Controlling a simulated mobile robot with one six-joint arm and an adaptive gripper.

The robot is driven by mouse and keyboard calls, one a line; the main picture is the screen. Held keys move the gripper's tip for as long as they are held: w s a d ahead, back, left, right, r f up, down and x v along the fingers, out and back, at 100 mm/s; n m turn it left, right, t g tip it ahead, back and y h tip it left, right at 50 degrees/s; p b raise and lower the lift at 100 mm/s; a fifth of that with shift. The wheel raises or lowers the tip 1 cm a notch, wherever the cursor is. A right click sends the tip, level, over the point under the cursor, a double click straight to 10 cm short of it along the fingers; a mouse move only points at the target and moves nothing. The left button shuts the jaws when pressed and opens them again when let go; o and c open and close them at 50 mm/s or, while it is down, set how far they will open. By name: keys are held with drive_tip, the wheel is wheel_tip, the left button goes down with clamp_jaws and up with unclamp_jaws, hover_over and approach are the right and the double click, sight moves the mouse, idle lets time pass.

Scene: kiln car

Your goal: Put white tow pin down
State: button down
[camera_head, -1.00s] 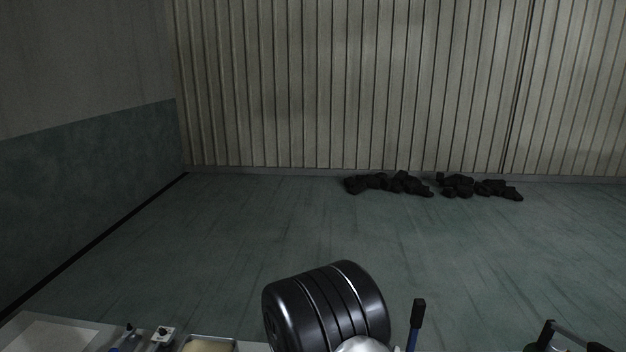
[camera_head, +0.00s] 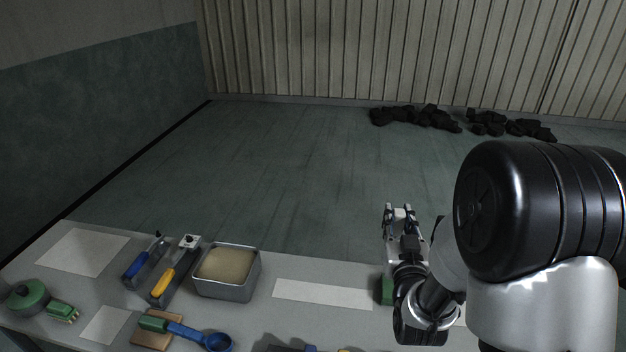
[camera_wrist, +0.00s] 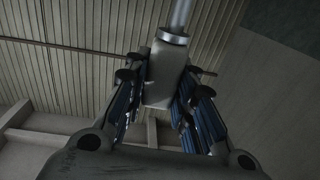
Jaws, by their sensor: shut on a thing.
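The white tow pin shows in the wrist view as a pale block (camera_wrist: 163,78) with a round metal rod running up from it. My gripper (camera_wrist: 160,88) is shut on the block, with a dark blue-padded finger on each side. In the head view my gripper (camera_head: 400,212) points up and away, above the far edge of the table, with the pin's pale part (camera_head: 400,214) small between its fingers. The rod is hard to make out there.
The grey table (camera_head: 255,325) carries a pale blank rectangle (camera_head: 322,294), a sheet at far left (camera_head: 82,251), and a smaller one (camera_head: 106,325). A sand-filled metal tin (camera_head: 226,270), blue and yellow-handled tools (camera_head: 164,282), a blue scoop (camera_head: 217,342) and a green lidded thing (camera_head: 28,297) stand left.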

drive_tip(key=shift+a, duration=0.1)
drive_tip(key=shift+w+a+f, duration=0.1)
drive_tip(key=shift+a, duration=0.25)
drive_tip(key=s+a+f, duration=0.1)
drive_tip(key=a+f, duration=0.3)
drive_tip(key=a, duration=0.3)
drive_tip(key=s+a+f, duration=0.1)
drive_tip(key=a+f, duration=0.2)
drive_tip(key=a, duration=0.4)
drive_tip(key=s+a+f, duration=0.4)
drive_tip(key=s+a, duration=0.2)
drive_tip(key=s+a+f+m+h, duration=0.1)
drive_tip(key=s+a+f, duration=0.2)
drive_tip(key=s+a, duration=0.3)
drive_tip(key=shift+s+a+f+h, duration=0.15)
drive_tip(key=shift+f+h, duration=0.15)
drive_tip(key=shift+f, duration=0.1)
drive_tip(key=shift+f, duration=0.15)
wheel_tip(320, 180, down, 19)
drive_tip(key=b, duration=0.6)
drive_tip(key=shift+f, duration=0.15)
